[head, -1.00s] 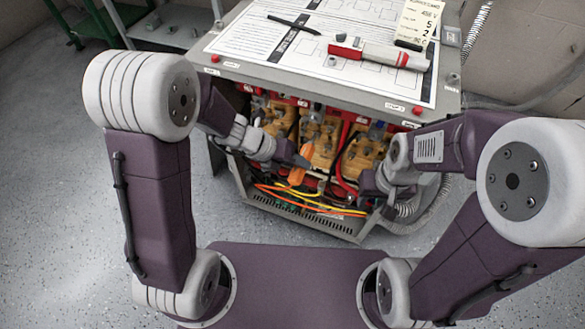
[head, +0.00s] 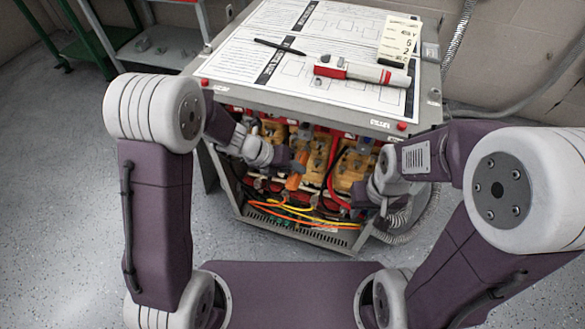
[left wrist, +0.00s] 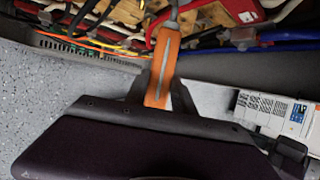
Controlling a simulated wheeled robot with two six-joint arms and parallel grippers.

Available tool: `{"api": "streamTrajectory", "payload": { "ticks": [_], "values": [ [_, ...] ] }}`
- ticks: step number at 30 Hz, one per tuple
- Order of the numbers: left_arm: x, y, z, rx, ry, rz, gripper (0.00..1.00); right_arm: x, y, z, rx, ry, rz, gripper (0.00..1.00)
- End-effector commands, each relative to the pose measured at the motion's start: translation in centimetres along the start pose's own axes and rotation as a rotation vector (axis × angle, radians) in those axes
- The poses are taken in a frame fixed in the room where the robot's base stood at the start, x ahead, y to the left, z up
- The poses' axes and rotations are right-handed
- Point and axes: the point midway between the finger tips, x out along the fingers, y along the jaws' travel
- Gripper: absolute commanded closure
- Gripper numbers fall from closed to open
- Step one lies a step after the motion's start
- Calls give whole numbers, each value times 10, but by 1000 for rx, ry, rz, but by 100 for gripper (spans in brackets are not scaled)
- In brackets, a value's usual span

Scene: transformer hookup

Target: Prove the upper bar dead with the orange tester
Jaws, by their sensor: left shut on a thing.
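The orange tester (head: 295,181) is in my left gripper (head: 287,164), in front of the cabinet's open front. In the left wrist view the tester (left wrist: 163,62) stands nearly upright between the dark fingers (left wrist: 152,92), its grey tip running to the picture's top edge. Whether the tip touches anything is hidden. I cannot pick out the upper bar for certain among the parts inside. My right gripper (head: 374,194) is at the right side of the opening. Its fingertips are too small and overlapped to read.
The cabinet (head: 290,112) holds tan blocks (head: 358,168) and loose red, yellow and orange cables (head: 300,218). On top lie a paper sheet (head: 270,62), a red-and-white device (head: 362,73), a dark pen (head: 279,47) and a tag (head: 399,38).

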Motion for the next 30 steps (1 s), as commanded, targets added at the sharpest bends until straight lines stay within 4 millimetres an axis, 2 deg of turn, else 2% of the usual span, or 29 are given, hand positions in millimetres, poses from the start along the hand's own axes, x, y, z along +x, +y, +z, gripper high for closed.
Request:
{"api": "streamTrajectory", "payload": {
  "ticks": [30],
  "values": [
    [3, 0, 8, 0, -1, 0, 100, -6, 0, -1, 0, 0, 0, 64]
  ]
}}
